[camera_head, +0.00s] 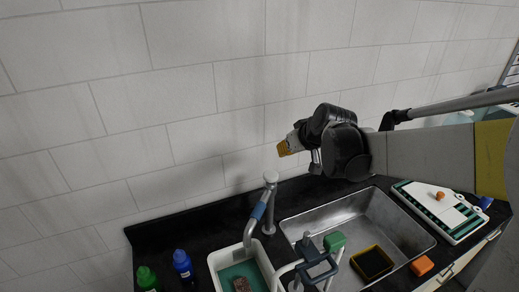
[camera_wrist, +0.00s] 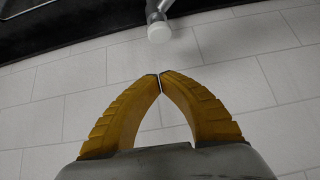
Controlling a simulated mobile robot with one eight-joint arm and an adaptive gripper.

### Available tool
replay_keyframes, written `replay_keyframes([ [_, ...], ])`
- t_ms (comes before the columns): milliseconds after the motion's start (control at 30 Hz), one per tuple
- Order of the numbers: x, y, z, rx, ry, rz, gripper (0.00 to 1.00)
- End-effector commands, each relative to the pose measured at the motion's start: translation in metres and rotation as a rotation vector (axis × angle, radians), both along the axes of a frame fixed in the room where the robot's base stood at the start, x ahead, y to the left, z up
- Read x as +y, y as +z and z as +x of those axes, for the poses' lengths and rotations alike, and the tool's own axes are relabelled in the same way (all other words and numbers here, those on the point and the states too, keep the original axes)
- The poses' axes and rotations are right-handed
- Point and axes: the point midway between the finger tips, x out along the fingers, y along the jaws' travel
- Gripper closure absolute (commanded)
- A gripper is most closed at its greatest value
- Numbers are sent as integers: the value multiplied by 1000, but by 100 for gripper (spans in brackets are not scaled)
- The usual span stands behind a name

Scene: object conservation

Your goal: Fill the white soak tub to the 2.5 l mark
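The white soak tub (camera_head: 213,268) stands at the bottom of the head view, left of the sink. Its inside looks teal, and a brown object (camera_head: 241,285) lies in it. I cannot read a level mark. A grey tap (camera_head: 270,200) with a blue band rises behind the tub, and its spout reaches over the tub. I cannot tell whether water runs. The tap's pale round top (camera_wrist: 159,32) shows in the wrist view. My gripper (camera_head: 284,149) is up against the wall backdrop, above and right of the tap. Its yellow fingertips (camera_wrist: 160,76) meet, with nothing between them.
The metal sink (camera_head: 405,225) holds a black-and-yellow block (camera_head: 372,262). An orange block (camera_head: 422,265) and white-green board (camera_head: 450,222) are at right. Green (camera_head: 146,278) and blue (camera_head: 183,266) bottles stand left.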

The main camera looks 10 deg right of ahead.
Motion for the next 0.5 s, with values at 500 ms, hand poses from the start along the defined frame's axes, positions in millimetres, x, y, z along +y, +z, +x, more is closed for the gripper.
replay_keyframes([
  [500, 4, -18, 17, 0, 2, -1, 100],
])
